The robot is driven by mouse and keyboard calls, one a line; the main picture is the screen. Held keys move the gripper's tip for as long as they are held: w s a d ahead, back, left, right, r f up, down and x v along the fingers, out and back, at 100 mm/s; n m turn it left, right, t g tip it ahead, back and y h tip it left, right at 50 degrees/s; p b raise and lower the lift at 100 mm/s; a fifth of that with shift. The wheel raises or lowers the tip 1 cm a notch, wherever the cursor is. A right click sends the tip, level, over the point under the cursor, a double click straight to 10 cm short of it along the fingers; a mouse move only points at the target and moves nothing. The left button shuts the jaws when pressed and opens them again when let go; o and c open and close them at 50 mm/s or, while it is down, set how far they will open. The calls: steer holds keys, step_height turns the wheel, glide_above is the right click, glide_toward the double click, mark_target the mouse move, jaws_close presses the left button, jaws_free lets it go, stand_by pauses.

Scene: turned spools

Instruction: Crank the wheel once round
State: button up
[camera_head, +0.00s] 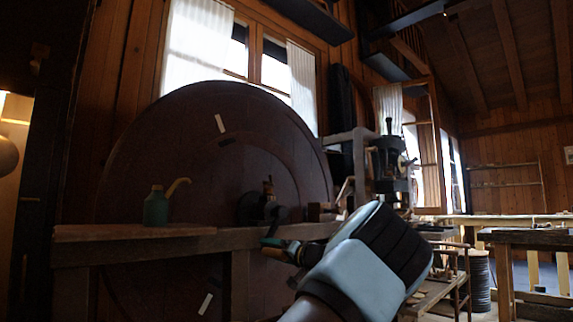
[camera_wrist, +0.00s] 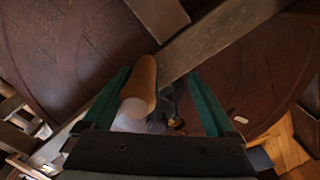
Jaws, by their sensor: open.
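The big dark brown wheel (camera_head: 170,150) stands upright behind a wooden beam in the head view; its board face also fills much of the wrist view (camera_wrist: 70,50). A dark hub with a crank arm (camera_head: 265,208) sits near its middle. My gripper (camera_wrist: 158,76) is open, its two green fingers on either side of a tan wooden crank handle (camera_wrist: 140,82). The handle lies nearer the left finger; I cannot tell whether they touch. In the head view my gripper (camera_head: 274,248) is just below the crank, and my wrist hides part of the frame.
A wooden beam (camera_head: 135,232) crosses in front of the wheel and carries a green oil can (camera_head: 156,207) at the left. A dark machine (camera_head: 390,165) stands right of the wheel. Workbenches (camera_head: 530,236) and a dark drum (camera_head: 478,280) are farther right.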

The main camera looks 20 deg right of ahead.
steer(key=s+a+r+m+p, duration=0.15)
steer(key=r+m+p, duration=0.4)
steer(key=p, duration=0.95)
steer(key=a+r+m+p, duration=0.35)
steer(key=r+p, duration=0.35)
steer(key=p, duration=0.9)
steer(key=w+d+r+m+p, duration=0.4)
steer(key=d+r+m+p, duration=0.5)
steer(key=r+m, duration=0.4)
steer(key=shift+d+m, duration=0.3)
steer(key=shift+m, duration=0.5)
stand_by(0.9)
